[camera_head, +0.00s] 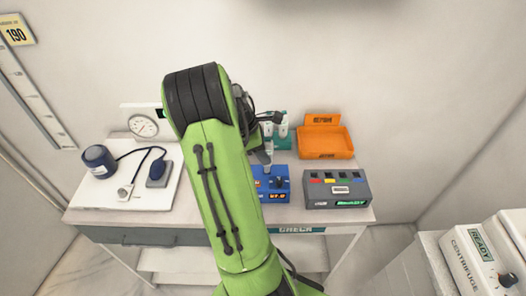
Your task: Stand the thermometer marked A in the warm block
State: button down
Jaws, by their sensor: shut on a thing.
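The blue warm block (271,196) stands on the table, with a lit red display and a dark knob on its front. My gripper (267,163) points down at the back of the block, partly hidden by my green arm. It is shut on what appears to be a thermometer, too small and covered to make out. I cannot tell whether the held thing touches the block. A teal rack (285,143) stands behind, with white thermometers (283,126) upright in it. No letter marks are readable.
An orange tray (326,143) stands at the back right. A grey box (337,190) with coloured buttons and a green READY display is right of the block. A blood pressure set (100,160) lies on a white board at left. A dial gauge (144,126) stands behind it.

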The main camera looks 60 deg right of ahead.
jog(key=shift+f+b, duration=0.75)
jog(key=shift+f, duration=0.6)
jog(key=c, duration=0.8)
grip_release()
jog(key=shift+o, duration=0.2)
jog(key=p+v, duration=0.4)
jog(key=v, duration=1.2)
jog(key=shift+s, duration=0.15)
